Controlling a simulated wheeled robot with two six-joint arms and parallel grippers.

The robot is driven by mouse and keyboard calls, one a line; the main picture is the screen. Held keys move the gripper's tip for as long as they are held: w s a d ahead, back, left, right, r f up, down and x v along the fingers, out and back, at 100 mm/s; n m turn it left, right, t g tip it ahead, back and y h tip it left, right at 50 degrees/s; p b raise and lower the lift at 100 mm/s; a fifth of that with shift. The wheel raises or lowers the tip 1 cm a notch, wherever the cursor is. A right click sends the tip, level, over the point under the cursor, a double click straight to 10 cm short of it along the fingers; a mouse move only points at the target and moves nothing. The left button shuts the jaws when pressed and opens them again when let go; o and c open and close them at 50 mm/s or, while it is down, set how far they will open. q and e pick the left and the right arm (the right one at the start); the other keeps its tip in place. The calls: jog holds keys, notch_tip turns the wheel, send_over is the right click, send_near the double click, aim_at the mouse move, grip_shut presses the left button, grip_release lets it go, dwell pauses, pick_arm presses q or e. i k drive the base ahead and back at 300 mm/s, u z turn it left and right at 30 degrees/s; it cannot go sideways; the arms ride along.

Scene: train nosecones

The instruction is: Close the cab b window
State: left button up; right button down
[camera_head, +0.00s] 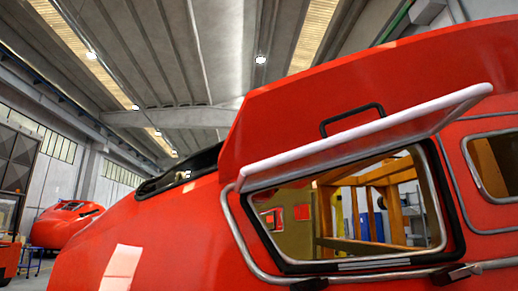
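The cab window opening (284,263) is in the side of a red train nosecone, right of centre in the head view. It has a dark seal and a grey metal surround. A long panel with a pale edge (370,135) stands out, tilted up, above the opening, and appears to be the window flap, open. A black handle (352,114) shows just above that edge. Two small dark fittings sit at the lower surround, one at the left (310,284) and one at the right (457,274). No cab lettering is readable. Neither of my grippers is in view.
The red nosecone body (165,235) fills the lower middle and right, close to me. A second window (496,165) is at the right edge. Yellow framework (393,215) shows through the opening. Another red nosecone (67,226) stands far left in the hall.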

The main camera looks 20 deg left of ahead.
aim_at(423, 127)
jog(key=u, duration=0.7)
jog(key=i, duration=0.85)
jog(key=z, duration=0.75)
